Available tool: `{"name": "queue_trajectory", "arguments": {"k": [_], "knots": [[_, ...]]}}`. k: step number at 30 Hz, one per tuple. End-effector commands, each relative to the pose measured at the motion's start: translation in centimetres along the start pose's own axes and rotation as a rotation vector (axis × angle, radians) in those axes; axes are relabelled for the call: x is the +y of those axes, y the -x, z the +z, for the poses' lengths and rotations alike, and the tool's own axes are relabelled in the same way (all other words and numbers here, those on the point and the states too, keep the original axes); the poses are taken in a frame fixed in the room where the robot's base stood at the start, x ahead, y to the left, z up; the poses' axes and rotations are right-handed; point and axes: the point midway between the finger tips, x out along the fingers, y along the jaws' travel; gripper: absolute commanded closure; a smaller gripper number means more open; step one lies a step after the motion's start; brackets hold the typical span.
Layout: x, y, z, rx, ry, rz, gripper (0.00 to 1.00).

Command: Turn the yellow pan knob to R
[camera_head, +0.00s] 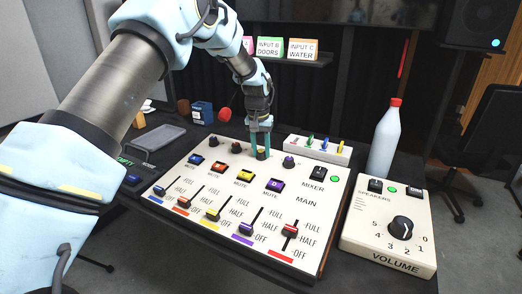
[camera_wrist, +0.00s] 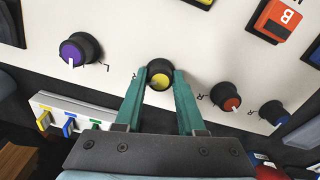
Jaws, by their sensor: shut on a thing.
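The yellow pan knob (camera_wrist: 160,82) is a black knob with a yellow cap, near the top edge of the white mixer panel (camera_head: 310,205). In the head view the yellow knob (camera_head: 262,155) shows just below my fingertips. My gripper (camera_wrist: 160,76) is shut on it, with one teal finger on each side. My gripper also shows in the head view (camera_head: 261,148), pointing down at the panel. A letter R is printed left of the knob in the wrist view. The knob's pointer direction is hard to tell between the fingers.
A purple knob (camera_wrist: 80,50) and a red knob (camera_wrist: 226,97) flank it, with a blue knob (camera_wrist: 274,112) beyond. A white box with coloured switches (camera_head: 318,149) stands behind the panel. A white bottle (camera_head: 384,140) and the volume box (camera_head: 390,245) are at right.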

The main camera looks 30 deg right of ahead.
Motion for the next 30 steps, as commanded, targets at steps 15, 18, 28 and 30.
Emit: {"name": "queue_trajectory", "arguments": {"k": [15,18,28,30], "knots": [[0.0,0.0,0.0,0.0,0.0,0.0,0.31],[0.0,0.2,0.0,0.001,0.0,0.0,0.31],[0.0,5.4,-0.1,0.005,0.001,0.0,0.31],[0.0,6.8,-0.1,0.005,0.001,0.0,0.31]]}}
